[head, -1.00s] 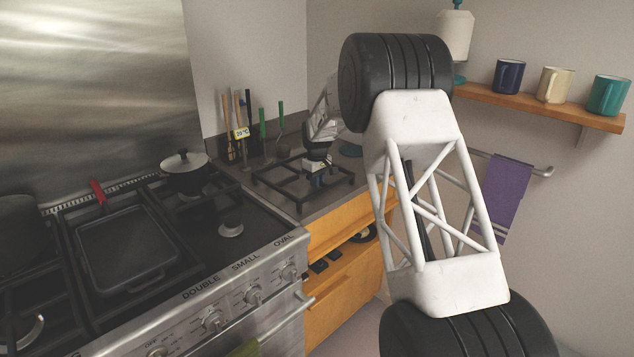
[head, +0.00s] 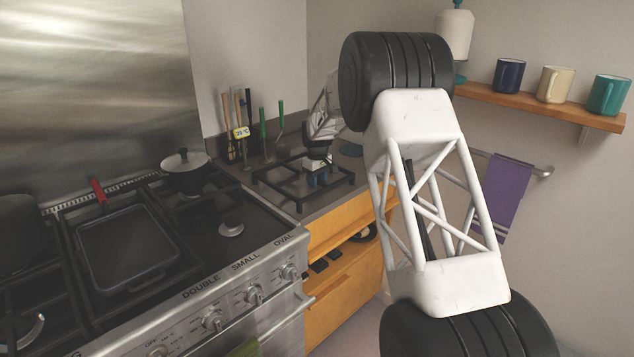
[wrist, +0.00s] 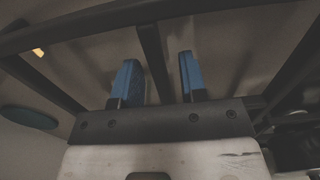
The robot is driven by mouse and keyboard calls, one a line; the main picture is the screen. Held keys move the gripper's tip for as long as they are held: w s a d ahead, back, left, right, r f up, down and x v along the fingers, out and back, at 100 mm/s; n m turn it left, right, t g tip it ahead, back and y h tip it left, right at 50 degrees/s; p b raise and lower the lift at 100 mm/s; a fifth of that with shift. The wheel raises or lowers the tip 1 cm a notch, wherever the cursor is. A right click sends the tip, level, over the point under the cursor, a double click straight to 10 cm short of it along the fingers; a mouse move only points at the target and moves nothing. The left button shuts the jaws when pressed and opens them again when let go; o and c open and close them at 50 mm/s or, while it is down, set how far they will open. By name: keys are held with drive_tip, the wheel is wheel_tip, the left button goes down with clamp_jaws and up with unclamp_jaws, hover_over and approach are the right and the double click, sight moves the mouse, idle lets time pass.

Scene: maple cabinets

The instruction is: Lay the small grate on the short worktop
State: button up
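The small grate (head: 290,196), a dark square frame with inward bars, lies on the short worktop (head: 333,203) to the right of the stove. It looks flat there. In the wrist view its dark bars (wrist: 155,65) cross the picture. My gripper (head: 318,180) is low over the grate's far side, pointing down. In the wrist view the two blue fingertips (wrist: 160,78) stand apart, one on each side of a bar, with gaps visible between them and it. The gripper is open.
Several utensils (head: 240,130) stand behind the grate against the wall. A lidded pot (head: 185,172) and a square pan (head: 128,250) with a red handle sit on the stove to the left. A teal round thing (head: 351,149) lies behind the gripper at the right.

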wheel_tip(320, 180, up, 12)
idle(0.6)
drive_tip(key=shift+f, duration=0.1)
idle(0.5)
drive_tip(key=s+d+r+m, duration=0.1)
drive_tip(key=s+d+r, duration=0.4)
drive_tip(key=s, duration=0.6)
drive_tip(key=s+d+r+m+t, duration=0.15)
drive_tip(key=s+d+r, duration=0.3)
drive_tip(key=s, duration=0.55)
drive_tip(key=s+d+r+m, duration=0.2)
drive_tip(key=s+d+r, duration=0.25)
drive_tip(key=s, duration=0.65)
drive_tip(key=s+d+f+m, duration=0.1)
drive_tip(key=s+d+f, duration=0.1)
drive_tip(key=s, duration=1)
drive_tip(key=s+d+f+m, duration=0.2)
drive_tip(key=s+f, duration=0.1)
drive_tip(key=s, duration=1)
drive_tip(key=s+d+f+m+t, duration=0.1)
drive_tip(key=s+d+f, duration=0.1)
drive_tip(key=s, duration=1)
drive_tip(key=shift+s+d+f+m, duration=0.15)
drive_tip(key=shift+d+f+m, duration=0.2)
drive_tip(key=shift+f, duration=0.2)
